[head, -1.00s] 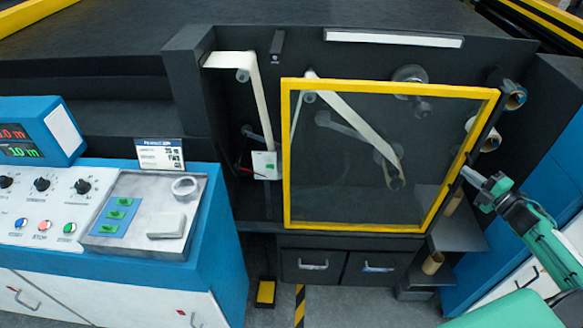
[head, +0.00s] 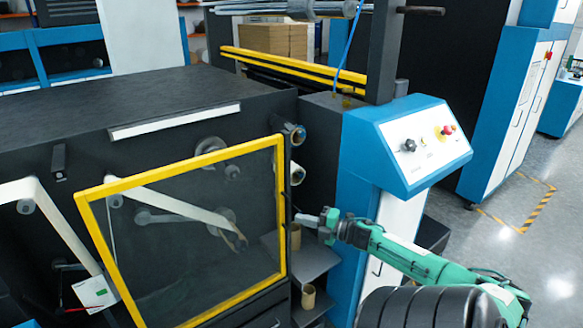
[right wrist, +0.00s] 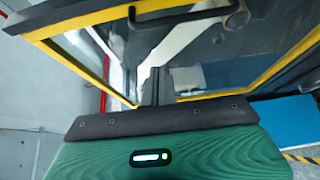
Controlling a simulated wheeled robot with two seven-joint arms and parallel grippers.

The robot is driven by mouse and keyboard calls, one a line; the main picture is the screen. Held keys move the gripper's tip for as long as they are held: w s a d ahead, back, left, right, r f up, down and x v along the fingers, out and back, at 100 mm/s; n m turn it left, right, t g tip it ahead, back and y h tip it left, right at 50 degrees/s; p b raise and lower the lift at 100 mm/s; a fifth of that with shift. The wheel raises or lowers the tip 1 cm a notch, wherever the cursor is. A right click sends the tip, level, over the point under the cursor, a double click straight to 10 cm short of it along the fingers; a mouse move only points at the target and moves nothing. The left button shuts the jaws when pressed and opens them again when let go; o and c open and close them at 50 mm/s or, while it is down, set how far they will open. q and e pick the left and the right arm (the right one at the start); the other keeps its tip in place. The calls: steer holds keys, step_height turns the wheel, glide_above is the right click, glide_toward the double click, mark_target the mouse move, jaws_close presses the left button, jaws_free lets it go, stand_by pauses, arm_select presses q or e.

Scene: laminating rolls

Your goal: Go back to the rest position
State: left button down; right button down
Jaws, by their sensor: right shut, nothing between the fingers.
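My right gripper (head: 312,219) is shut and empty, just right of the yellow-framed clear door (head: 282,225) of the black laminating machine. In the right wrist view the closed fingers (right wrist: 154,86) point at the yellow frame (right wrist: 205,97), with a dark bar handle (right wrist: 185,20) above them. No touch between fingers and door can be made out. My green right arm comes in from the lower right of the head view. My left gripper is not in view.
A blue console (head: 410,150) with knobs and a red button stands right behind my right arm. Cardboard cores (head: 308,296) sit on shelves below the gripper. Grey floor (head: 530,240) at the right is clear. White web (head: 170,200) runs behind the door.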

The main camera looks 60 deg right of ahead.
steer(key=s, duration=0.3)
steer(key=shift+s+d+r, duration=0.1)
steer(key=shift+s+r, duration=0.1)
steer(key=shift+s, duration=0.05)
